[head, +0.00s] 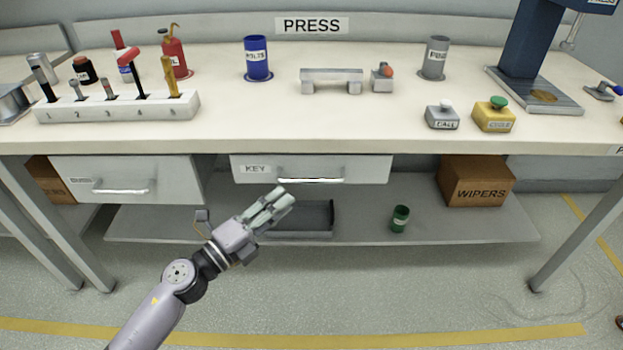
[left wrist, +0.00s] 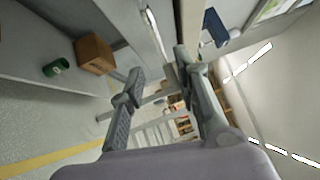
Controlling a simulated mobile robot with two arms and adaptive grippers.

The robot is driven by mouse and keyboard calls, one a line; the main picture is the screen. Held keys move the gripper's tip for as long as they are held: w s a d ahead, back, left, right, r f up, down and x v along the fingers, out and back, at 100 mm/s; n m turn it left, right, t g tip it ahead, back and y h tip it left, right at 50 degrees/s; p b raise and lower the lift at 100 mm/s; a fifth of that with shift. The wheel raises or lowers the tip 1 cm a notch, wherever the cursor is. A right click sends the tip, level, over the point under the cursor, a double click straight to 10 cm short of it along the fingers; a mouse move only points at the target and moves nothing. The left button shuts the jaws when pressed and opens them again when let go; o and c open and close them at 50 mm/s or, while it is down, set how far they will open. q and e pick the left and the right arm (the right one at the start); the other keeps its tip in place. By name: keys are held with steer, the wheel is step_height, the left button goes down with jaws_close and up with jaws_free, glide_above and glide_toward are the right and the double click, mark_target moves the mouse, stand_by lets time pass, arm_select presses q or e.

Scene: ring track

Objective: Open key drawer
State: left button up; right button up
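The key drawer (head: 365,170) is a grey-white drawer under the bench's middle, with a KEY label (head: 255,169) at its left. It looks shut. Its shiny bar handle (head: 311,180) is bright in the head view and shows as a bright strip at the top of the left wrist view (left wrist: 154,28). My left gripper (head: 282,197) is just below and left of the handle, apart from it in the head view. Its fingers are spread in the left wrist view (left wrist: 158,68), with nothing between them. My right gripper is in neither view.
Another drawer (head: 150,175) with a handle is at the left. The lower shelf (head: 350,230) holds a dark tray (head: 332,216), a green cup (head: 400,218) and a WIPERS box (head: 476,182). The bench top (head: 280,125) above carries tools, cups and a press.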

mark_target(311, 182)
arm_select(q)
steer(key=x, duration=0.9)
steer(key=shift+w+d, duration=0.1)
steer(key=shift+w, duration=0.1)
steer(key=shift+c, duration=0.2)
jaws_close()
